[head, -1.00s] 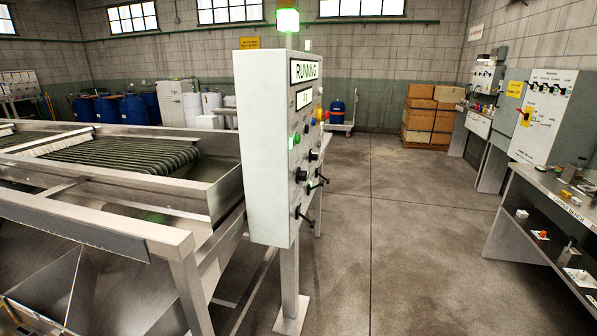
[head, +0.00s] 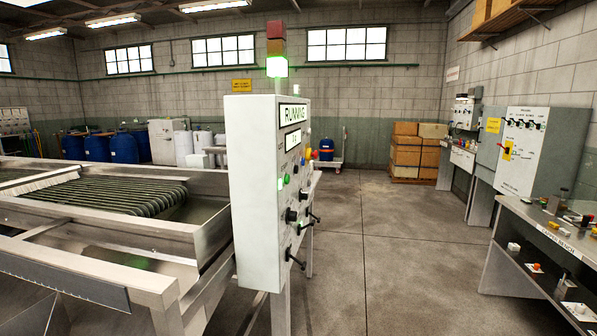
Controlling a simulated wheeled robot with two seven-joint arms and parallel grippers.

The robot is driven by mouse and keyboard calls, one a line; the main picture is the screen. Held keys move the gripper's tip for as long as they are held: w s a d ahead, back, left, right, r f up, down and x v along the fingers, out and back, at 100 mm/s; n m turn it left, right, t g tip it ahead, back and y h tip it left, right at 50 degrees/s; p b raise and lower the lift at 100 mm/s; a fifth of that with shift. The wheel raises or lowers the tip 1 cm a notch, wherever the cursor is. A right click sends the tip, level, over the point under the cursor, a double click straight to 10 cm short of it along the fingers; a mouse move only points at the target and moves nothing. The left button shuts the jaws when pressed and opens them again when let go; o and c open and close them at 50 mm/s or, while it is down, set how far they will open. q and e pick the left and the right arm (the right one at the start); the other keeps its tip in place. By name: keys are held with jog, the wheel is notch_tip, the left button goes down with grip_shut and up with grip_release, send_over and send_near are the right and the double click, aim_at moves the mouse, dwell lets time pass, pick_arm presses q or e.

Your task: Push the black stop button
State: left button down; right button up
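The white control box (head: 252,190) stands on a post near the middle of the head view, seen at a steep angle. Its narrow front carries a "RUNNING" display (head: 294,114) and a smaller display (head: 292,141) below it. Lower down are a green button (head: 286,179), a black round control (head: 291,215) and several black levers or knobs. I cannot tell which black control is the stop button, because the face is foreshortened and its labels are too small to read. Neither of my grippers is in view.
The metal roller machine (head: 100,190) fills the left, its frame close to the box. A green light (head: 277,67) glows on the stack above the box. A bench (head: 540,235) stands at the right. Open concrete floor (head: 390,250) lies between box and bench.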

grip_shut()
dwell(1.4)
